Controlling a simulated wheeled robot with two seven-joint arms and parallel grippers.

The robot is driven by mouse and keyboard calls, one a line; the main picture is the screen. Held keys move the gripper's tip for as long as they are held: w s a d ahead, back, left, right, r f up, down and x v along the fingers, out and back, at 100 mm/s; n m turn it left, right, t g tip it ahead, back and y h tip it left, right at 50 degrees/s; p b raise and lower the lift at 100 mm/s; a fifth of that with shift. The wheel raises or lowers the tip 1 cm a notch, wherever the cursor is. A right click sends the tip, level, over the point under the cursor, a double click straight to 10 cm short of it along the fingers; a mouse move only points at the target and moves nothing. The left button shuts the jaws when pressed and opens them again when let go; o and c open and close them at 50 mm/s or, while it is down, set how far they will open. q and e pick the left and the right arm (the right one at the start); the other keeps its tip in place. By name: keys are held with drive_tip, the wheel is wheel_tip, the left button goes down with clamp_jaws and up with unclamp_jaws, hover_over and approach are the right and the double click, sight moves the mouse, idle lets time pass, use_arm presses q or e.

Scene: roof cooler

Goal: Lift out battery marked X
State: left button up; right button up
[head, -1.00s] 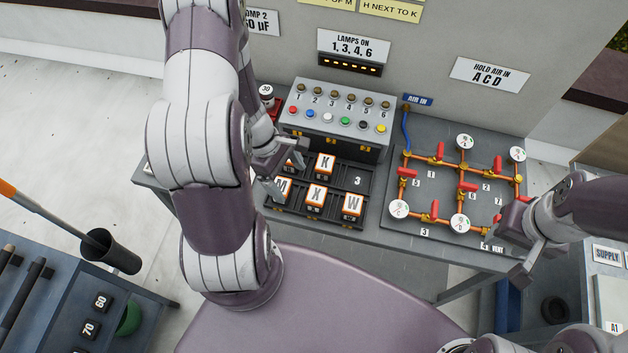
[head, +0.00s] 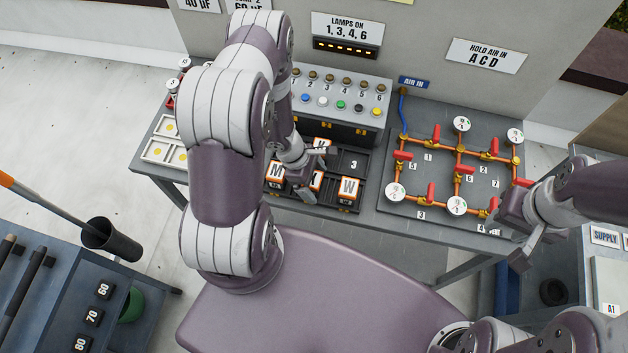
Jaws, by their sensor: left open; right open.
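The battery marked X (head: 317,181) is an orange and white block in the front row of a dark battery tray (head: 355,163), between the battery marked M (head: 275,173) and the battery marked W (head: 348,190). My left gripper (head: 317,174) is open over the X battery, one finger toward the battery marked K (head: 321,145) behind it and one toward the front. The fingers partly hide X and K, and I cannot tell whether they touch X. My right gripper (head: 521,224) is open and empty by the right end of the bench.
A lamp panel (head: 336,108) with coloured buttons stands behind the tray. A pipe board (head: 425,178) with red valves and gauges lies to its right. A tray with yellow dots (head: 164,150) is at left. Slot 3 is empty.

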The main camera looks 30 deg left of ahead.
use_arm(q)
drive_tip(key=shift+s+a, duration=0.15)
drive_tip(key=shift+a, duration=0.05)
drive_tip(key=c, duration=1.3)
use_arm(e)
drive_tip(key=shift+s+a+r, duration=0.1)
drive_tip(key=shift+s+a, duration=0.05)
drive_tip(key=shift+a, duration=0.05)
use_arm(q)
drive_tip(key=shift+d, duration=0.1)
